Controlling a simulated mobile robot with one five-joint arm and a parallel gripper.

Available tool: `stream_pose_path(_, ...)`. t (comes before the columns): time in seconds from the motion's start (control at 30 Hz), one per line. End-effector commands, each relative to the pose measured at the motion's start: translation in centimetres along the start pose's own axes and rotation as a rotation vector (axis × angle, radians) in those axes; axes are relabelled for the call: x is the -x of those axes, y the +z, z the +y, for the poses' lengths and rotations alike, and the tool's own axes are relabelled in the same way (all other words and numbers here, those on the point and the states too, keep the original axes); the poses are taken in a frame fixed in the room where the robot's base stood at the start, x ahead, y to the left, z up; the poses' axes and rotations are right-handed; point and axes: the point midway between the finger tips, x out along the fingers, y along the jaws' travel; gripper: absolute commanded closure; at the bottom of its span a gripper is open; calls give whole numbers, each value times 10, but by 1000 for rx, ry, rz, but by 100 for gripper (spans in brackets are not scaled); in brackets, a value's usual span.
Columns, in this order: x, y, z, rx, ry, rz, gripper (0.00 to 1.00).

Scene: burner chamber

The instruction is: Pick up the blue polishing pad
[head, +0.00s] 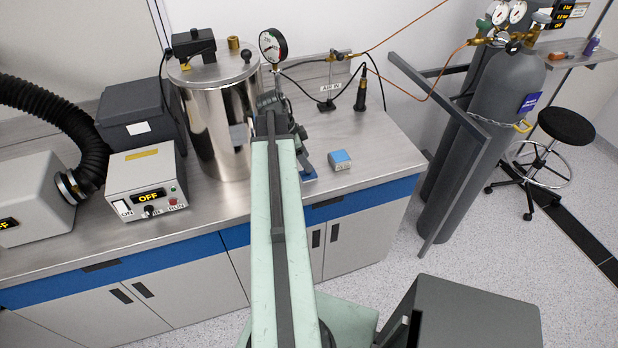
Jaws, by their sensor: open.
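A small light-blue block (340,160) with a paler side sits on the metal bench, right of my arm. A flatter blue piece (309,173) lies near the bench's front edge, partly hidden by my arm. I cannot tell for certain which of the two is the blue polishing pad. My gripper (304,160) is at the far end of my pale green arm, over the bench close to the flat blue piece and left of the block. It is open. Its fingers are small and partly hidden behind the arm, and I see nothing held.
A shiny steel chamber (218,120) with a pressure gauge (273,46) stands just left of my gripper. A control box (146,183) reading OFF is further left. A dark torch-like tool (361,92) stands behind the block. Gas cylinders (487,110) and a grey frame stand right of the bench.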

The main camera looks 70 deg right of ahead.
Motion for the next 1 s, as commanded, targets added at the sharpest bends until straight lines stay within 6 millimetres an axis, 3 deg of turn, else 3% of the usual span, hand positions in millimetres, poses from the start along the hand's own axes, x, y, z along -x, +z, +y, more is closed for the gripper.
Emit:
stream_pose_path(0.03, -14, 4, 0, -1, 0, 0, 46)
stream_pose_path(0.2, -44, 7, 0, -1, 0, 0, 46)
stream_pose_path(0.47, -44, 4, 0, -1, 0, -1, 46)
stream_pose_path(0.67, -44, 4, 1, -1, 0, -1, 99)
stream_pose_path(1.0, -44, 3, 1, -1, 0, -2, 100)
